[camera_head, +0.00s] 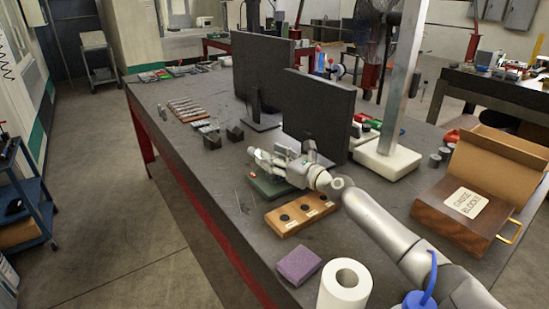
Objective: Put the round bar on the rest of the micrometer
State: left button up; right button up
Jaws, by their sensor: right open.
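My right gripper (262,160) is open, above and at the far side of a low dark-green base (268,187) on the grey bench. The base may belong to the micrometer, but the gripper and arm cover much of it and I cannot make out the micrometer's rest. A small red spot shows beside the gripper. I cannot pick out the round bar with certainty. My left gripper is not in view.
The bench (232,215) also holds a wooden block (285,228) with dark round inserts, a purple block (298,264), a paper roll (331,292), a gauge-block box (447,212), and dark monitors (318,112). The bench's left front is clear.

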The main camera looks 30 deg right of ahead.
jog(key=shift+r, duration=0.1)
jog(key=shift+r, duration=0.1)
jog(key=b+v, duration=0.2)
jog(key=v, duration=1)
jog(key=shift+w+b, duration=0.1)
jog(key=shift+b, duration=0.2)
